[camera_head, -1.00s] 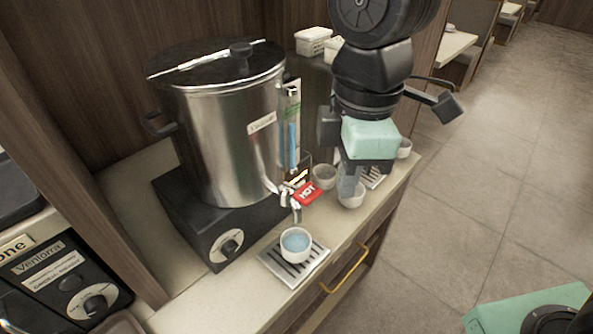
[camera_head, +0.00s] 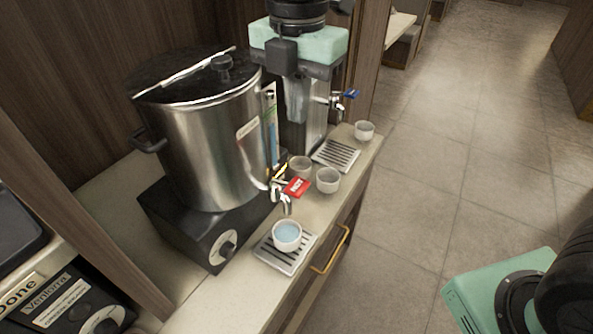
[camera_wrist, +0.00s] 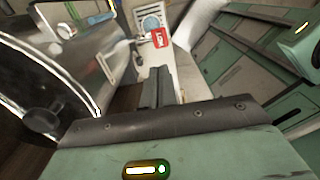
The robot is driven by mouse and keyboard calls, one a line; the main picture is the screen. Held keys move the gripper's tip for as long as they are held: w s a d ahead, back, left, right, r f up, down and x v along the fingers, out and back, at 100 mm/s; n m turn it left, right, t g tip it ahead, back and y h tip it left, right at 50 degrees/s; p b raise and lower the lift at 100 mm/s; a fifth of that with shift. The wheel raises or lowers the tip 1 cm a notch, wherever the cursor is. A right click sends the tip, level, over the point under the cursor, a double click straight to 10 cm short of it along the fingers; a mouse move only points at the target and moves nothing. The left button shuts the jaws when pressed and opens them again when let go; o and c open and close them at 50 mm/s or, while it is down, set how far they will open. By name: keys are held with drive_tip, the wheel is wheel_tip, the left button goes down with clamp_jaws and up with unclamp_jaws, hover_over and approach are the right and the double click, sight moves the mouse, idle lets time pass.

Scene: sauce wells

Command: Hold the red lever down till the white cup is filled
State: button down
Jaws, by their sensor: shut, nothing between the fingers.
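The red lever (camera_head: 296,187) marked HOT is on the tap of a large steel urn (camera_head: 215,145). It also shows in the wrist view (camera_wrist: 157,38). The white cup (camera_head: 287,243) stands upright under the spout (camera_head: 286,205) on a drip tray and holds bluish liquid to near its rim. The cup also shows in the wrist view (camera_wrist: 151,23). No stream from the spout is visible. My gripper (camera_head: 297,112) is shut and empty, raised above and behind the lever, apart from it. Its fingers (camera_wrist: 159,85) point toward the lever in the wrist view.
Two empty cups (camera_head: 328,180) (camera_head: 300,166) stand beside the lever. A second dispenser with a blue lever (camera_head: 350,94), another drip tray (camera_head: 336,154) and a cup (camera_head: 364,130) are farther back. The counter's front edge has a gold handle (camera_head: 332,250).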

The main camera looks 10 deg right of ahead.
sight(297, 185)
wheel_tip(297, 185, down, 14)
drive_tip(key=p, duration=0.4)
idle(0.3)
drive_tip(key=shift+f, duration=0.1)
